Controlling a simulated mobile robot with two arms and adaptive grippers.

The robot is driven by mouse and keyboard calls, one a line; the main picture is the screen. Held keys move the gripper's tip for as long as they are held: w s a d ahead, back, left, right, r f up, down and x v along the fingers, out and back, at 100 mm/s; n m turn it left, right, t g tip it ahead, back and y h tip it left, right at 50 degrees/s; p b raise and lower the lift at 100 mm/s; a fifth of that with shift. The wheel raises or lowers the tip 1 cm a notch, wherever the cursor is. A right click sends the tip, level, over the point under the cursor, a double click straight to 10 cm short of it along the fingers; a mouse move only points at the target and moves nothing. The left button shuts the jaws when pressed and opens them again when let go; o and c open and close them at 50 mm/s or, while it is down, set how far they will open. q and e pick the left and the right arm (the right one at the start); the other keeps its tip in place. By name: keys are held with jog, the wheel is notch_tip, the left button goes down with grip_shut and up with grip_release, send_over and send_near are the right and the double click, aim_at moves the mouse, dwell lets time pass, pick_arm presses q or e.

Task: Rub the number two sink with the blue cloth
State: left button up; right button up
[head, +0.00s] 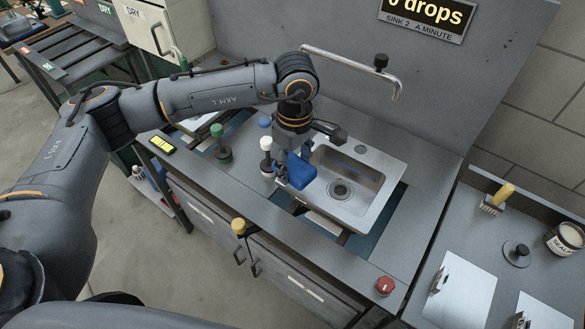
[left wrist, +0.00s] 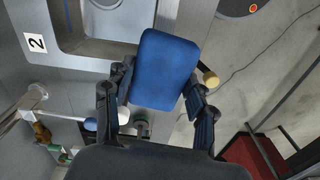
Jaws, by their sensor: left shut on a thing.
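My left gripper (head: 288,166) is shut on the blue cloth (head: 301,172), a thick folded pad. It holds the cloth at the left edge of the steel sink (head: 378,174), above or just over the rim; I cannot tell whether it touches. In the left wrist view the cloth (left wrist: 165,68) sits between the two fingers, and a white label (left wrist: 36,43) with the number 2 lies by the sink's corner. The basin looks empty around its drain (head: 340,190). My right gripper is not in view.
A bent faucet (head: 352,66) reaches over the sink from behind. A green-based knob (head: 222,152) and a white-topped one (head: 266,143) stand left of the gripper. A red knob (head: 385,285) is at the front edge. The right bench holds a brush (head: 497,198) and a jar (head: 565,240).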

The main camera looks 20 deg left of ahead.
pick_arm(q)
jog(key=shift+w+a+r+p, duration=0.1)
jog(key=shift+r+p, duration=0.1)
jog(key=shift+r, duration=0.4)
jog(key=shift+w+a+r+p, duration=0.1)
jog(key=shift+r+p, duration=0.05)
jog(key=shift+r, duration=0.45)
jog(key=shift+s+d+r, duration=0.1)
jog(key=shift+s+r, duration=0.05)
jog(key=shift+r, duration=0.2)
jog(key=shift+f, duration=0.1)
